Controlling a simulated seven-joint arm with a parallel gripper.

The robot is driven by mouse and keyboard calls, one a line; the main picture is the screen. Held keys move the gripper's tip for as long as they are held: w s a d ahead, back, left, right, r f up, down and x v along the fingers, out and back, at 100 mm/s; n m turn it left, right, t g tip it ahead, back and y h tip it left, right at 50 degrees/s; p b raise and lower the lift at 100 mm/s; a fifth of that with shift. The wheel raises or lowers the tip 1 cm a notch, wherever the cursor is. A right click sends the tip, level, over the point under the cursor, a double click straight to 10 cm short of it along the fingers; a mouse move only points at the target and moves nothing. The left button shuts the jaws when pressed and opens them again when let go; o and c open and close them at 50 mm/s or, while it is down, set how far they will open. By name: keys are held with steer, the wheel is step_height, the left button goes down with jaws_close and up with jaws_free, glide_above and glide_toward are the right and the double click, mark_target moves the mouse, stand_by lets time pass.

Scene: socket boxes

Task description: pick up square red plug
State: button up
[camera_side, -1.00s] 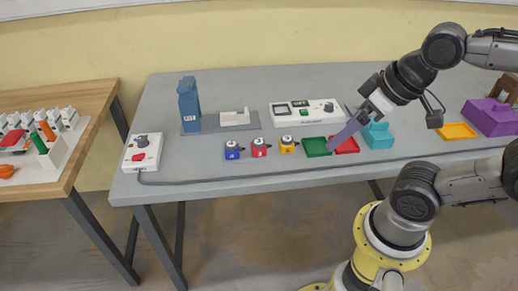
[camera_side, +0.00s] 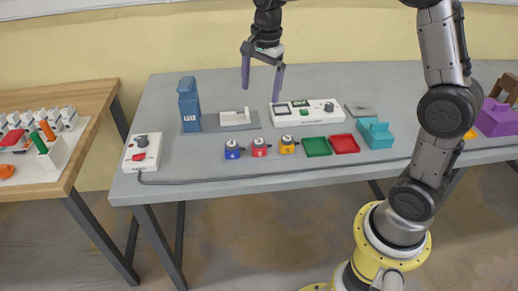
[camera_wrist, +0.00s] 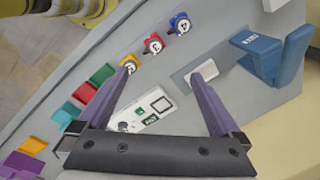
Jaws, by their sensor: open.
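The square red plug (camera_side: 259,148) is a small red block with a dark knob on top and a pale label. It stands on the grey table between the blue plug (camera_side: 232,150) and the yellow plug (camera_side: 287,145). In the wrist view the red plug (camera_wrist: 153,44) lies beyond my fingertips, near the top middle. My gripper (camera_side: 261,93) is open and empty, with its purple fingers spread and pointing down. It hangs above the table, behind and above the row of plugs, touching nothing. My gripper also shows in the wrist view (camera_wrist: 167,68).
A white panel box (camera_side: 333,111) stands behind the trays. Green (camera_side: 316,147) and red (camera_side: 343,144) trays and a teal block (camera_side: 375,134) are to the right. A tall blue holder (camera_side: 189,105) and a white knob box (camera_side: 142,153) are left. A cable runs along the front edge.

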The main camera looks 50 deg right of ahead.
steer(key=g, duration=0.1)
glide_above(259, 140)
step_height(259, 140, down, 5)
steer(key=f, duration=0.8)
steer(key=shift+s+f, duration=0.2)
steer(key=shift+f, duration=0.1)
steer(key=shift+w+f, duration=0.15)
steer(key=shift+f, duration=2.95)
steer(key=c, duration=1.4)
steer(key=shift+r, duration=0.1)
